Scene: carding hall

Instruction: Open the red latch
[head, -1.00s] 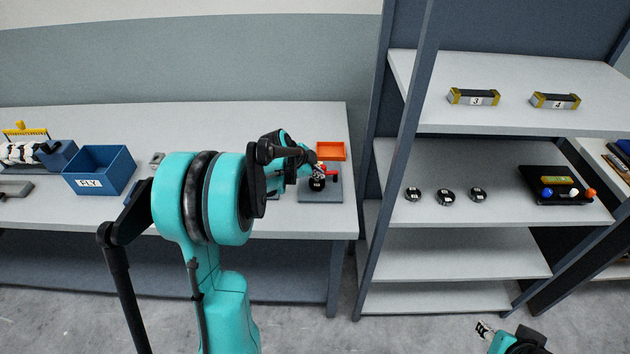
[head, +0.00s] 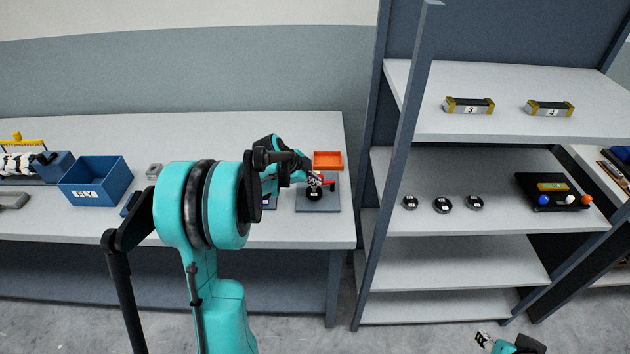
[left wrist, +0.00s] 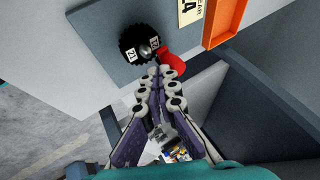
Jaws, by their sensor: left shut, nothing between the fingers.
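The red latch (head: 328,183) sits on a grey plate (head: 304,206) near the right end of the bench. It also shows in the left wrist view as a red piece (left wrist: 172,64) beside a black toothed wheel (left wrist: 133,38) with number tags. My left gripper (head: 315,181) is at the latch, shut with nothing between its fingers. In the left wrist view its fingertips (left wrist: 154,72) lie right against or just over the latch's edge; contact is unclear, and they hide part of it. My right gripper (head: 482,339) shows small at the bottom right edge; its fingers are too small to read.
An orange tray (head: 328,168) stands just behind the plate. A blue labelled bin (head: 95,184) is on the bench at left. A shelf unit (head: 440,222) with small round parts stands right of the bench. A card with large print (left wrist: 191,10) lies beside the wheel.

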